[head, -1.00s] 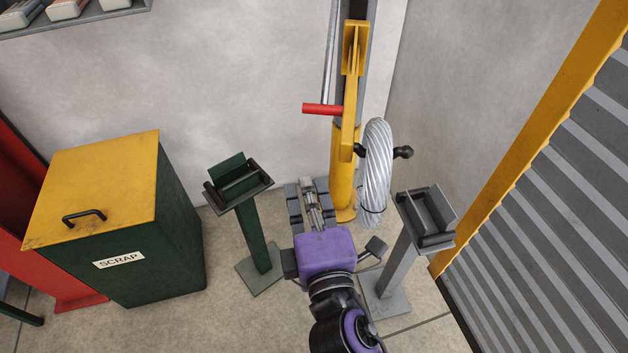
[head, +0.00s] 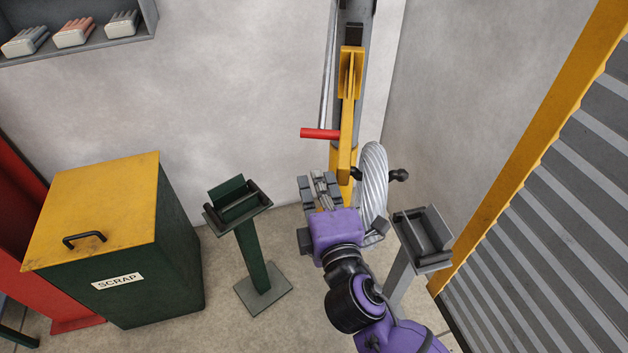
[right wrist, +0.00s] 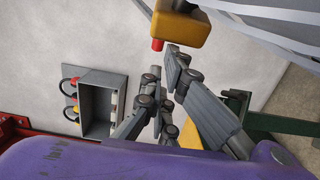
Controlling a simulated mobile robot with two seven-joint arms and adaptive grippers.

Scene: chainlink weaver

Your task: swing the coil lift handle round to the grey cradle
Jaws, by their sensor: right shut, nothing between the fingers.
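The yellow coil lift (head: 349,75) stands at the back wall, with its red handle (head: 320,133) sticking out to the left. A silver wire coil (head: 374,170) hangs on its right side on a black bar (head: 399,175). The grey cradle (head: 437,228) stands to the right of and in front of the coil. My right gripper (head: 322,182) is shut and empty, below and in front of the red handle, apart from it. In the right wrist view, the red handle (right wrist: 157,44) shows just past the fingers (right wrist: 163,75). My left gripper is out of view.
A green cradle (head: 240,207) stands left of my gripper. A scrap bin (head: 92,215) with a yellow lid is further left. A wall shelf (head: 75,50) is at the upper left, and a ribbed shutter (head: 560,190) closes the right side. Floor between bin and green cradle is clear.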

